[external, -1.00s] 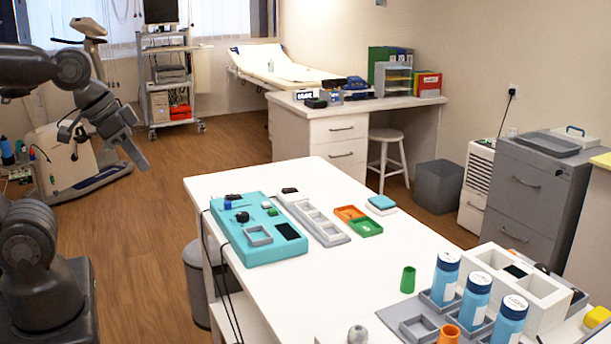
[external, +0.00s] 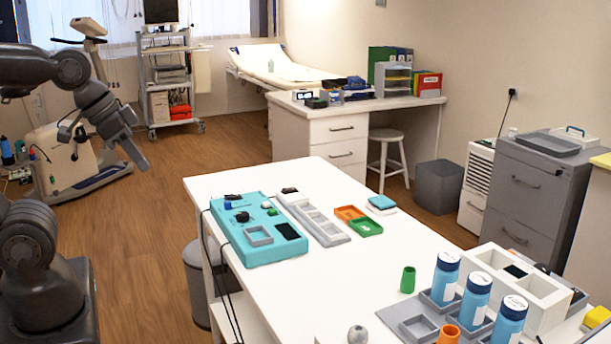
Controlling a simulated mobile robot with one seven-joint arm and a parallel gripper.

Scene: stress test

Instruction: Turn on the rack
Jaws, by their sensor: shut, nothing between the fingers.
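The name rack fits more than one thing here. A white long holder with square wells (external: 322,229) lies beside a teal device (external: 270,251) with a dark screen and small knobs. A wheeled equipment rack (external: 152,100) with a monitor on top stands at the back. No lit indicator on any of these can be made out. My gripper (external: 141,160) is shut and empty, in the air at the left, well away from the table.
The white table (external: 340,278) has free room in its middle. A green cup (external: 408,280) and a grey ball (external: 357,335) stand near its front. Cables hang off its left edge beside a grey bin (external: 195,285). An exercise bike (external: 72,160) stands behind my arm. Wooden floor lies open between.

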